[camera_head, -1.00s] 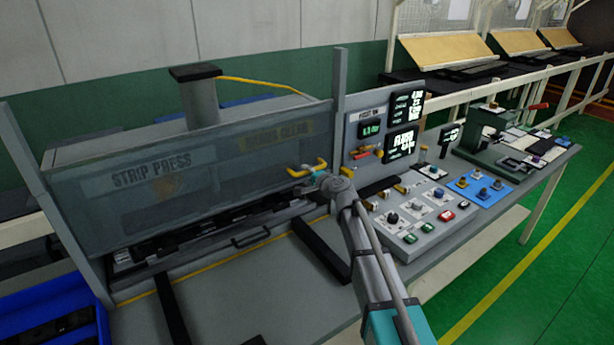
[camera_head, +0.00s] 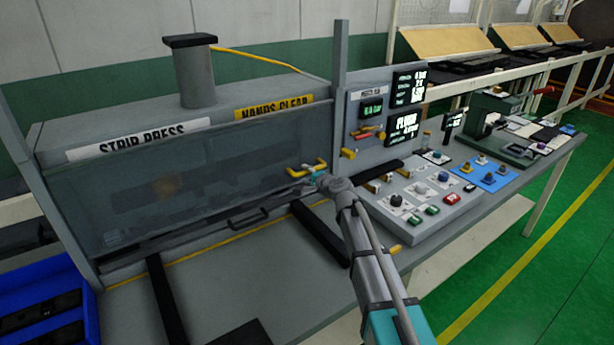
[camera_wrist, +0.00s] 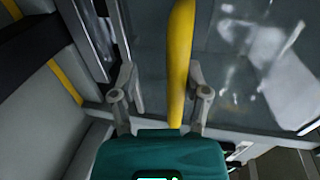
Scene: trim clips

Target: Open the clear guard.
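The clear guard (camera_head: 200,180) is a see-through panel on the front of the strip press. Its top edge lies below the press labels, and it covers the press opening. A yellow handle (camera_head: 318,165) stands out at its right side. My gripper (camera_head: 312,174) is at this handle. In the wrist view, the yellow handle bar (camera_wrist: 180,65) lies between my two fingers (camera_wrist: 160,85), close to the right one, with a gap on the left. The fingers are apart and not closed on the bar. Whether the right finger touches it I cannot tell.
A grey post (camera_head: 341,60) and control panel (camera_head: 383,110) stand right of the guard. A button box (camera_head: 425,200) sits at the table front. A blue tray (camera_head: 75,275) is at left. Black rails (camera_head: 320,235) lie on the table below the guard.

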